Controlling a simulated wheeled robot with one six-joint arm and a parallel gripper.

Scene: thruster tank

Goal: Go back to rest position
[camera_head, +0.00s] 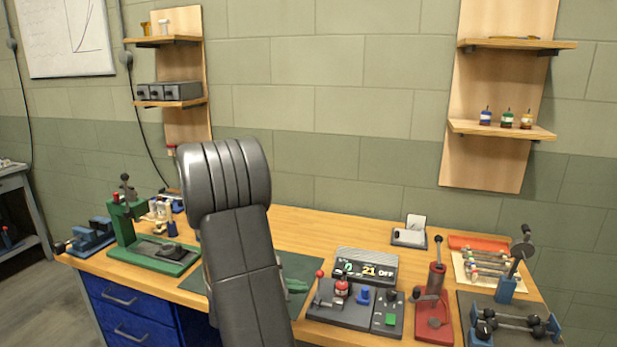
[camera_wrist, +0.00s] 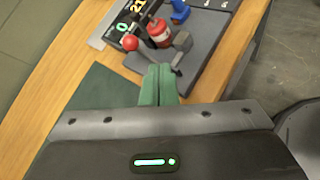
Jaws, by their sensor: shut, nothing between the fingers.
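My gripper (camera_wrist: 159,84) shows in the wrist view as two green fingers pressed together, with nothing between them. It is above the wooden bench, near the dark green mat (camera_wrist: 88,100) and the grey control panel (camera_wrist: 190,50). In the head view my arm rises in front of the bench and hides part of it.
The bench (camera_head: 310,233) carries a green press (camera_head: 150,249) and blue vise (camera_head: 92,237) at left, a display (camera_head: 366,267) reading 21 OFF, a red lever stand (camera_head: 434,310) and dumbbell-like rods (camera_head: 515,323) at right. Wall shelves (camera_head: 500,129) stand behind. Grey floor (camera_head: 40,300) is open at left.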

